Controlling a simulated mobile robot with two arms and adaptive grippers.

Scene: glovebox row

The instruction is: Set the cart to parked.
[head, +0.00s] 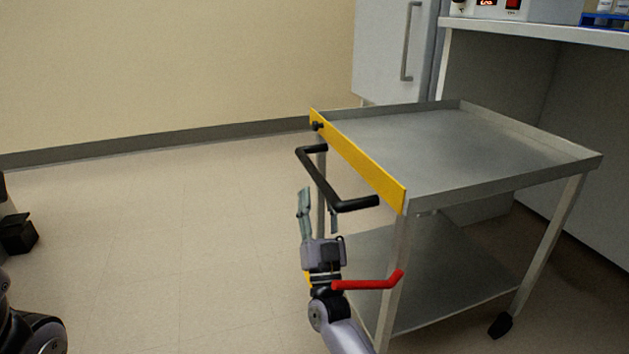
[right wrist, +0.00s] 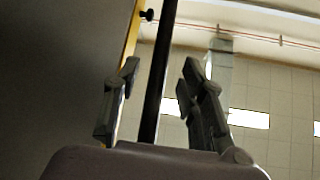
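The cart (head: 440,135) is a grey metal trolley with two shelves and a yellow strip (head: 360,160) along its near left end. A black handle (head: 322,180) sticks out from that end, and a red lever (head: 368,283) juts out lower down by the front leg. My right gripper (head: 319,212) is open just below the handle, fingers pointing up. In the right wrist view the black handle bar (right wrist: 158,75) shows between the two spread fingers (right wrist: 160,95), with no clear contact.
A small black knob (head: 318,126) sits on the yellow strip. A bench (head: 545,32) with instruments and a pale cabinet (head: 392,50) stand behind the cart. A black caster (head: 500,325) shows under its right leg.

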